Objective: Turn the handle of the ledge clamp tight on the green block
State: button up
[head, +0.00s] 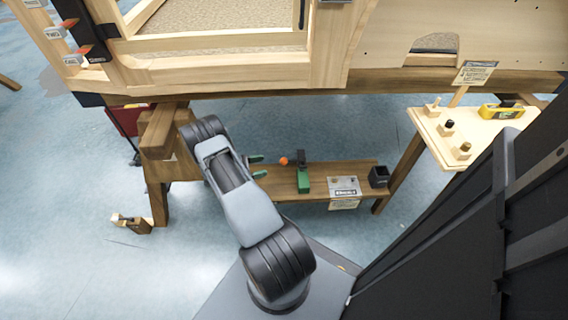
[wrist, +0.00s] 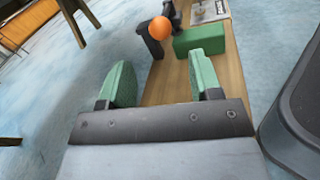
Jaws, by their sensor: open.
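The green block (head: 304,181) lies on the low wooden ledge (head: 338,171) under the bodyframe. The dark ledge clamp (head: 301,158) stands at the block, with its round orange handle (head: 283,161) on the left side. In the wrist view the orange handle (wrist: 159,28) shows ahead, with the dark clamp (wrist: 150,42) around it and the green block (wrist: 199,40) to the right. My gripper (head: 258,166) has green fingers. It is open and empty, short of the handle and apart from it, as the wrist view (wrist: 160,80) also shows. Whether the clamp touches the block is unclear.
A labelled plate (head: 343,188) and a black box (head: 379,176) are on the ledge to the right. The wooden bodyframe (head: 220,70) overhangs the ledge. A side board (head: 480,125) holds knobs and a yellow level. A wooden piece (head: 131,223) lies on the floor at left.

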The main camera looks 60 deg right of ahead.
aim_at(285, 160)
jog(key=b+x, duration=0.1)
jog(key=x, duration=0.8)
jog(key=shift+s+d+b, duration=0.25)
jog(key=shift+s+b, duration=0.1)
jog(key=shift+b, duration=0.05)
jog(key=shift+c, duration=0.4)
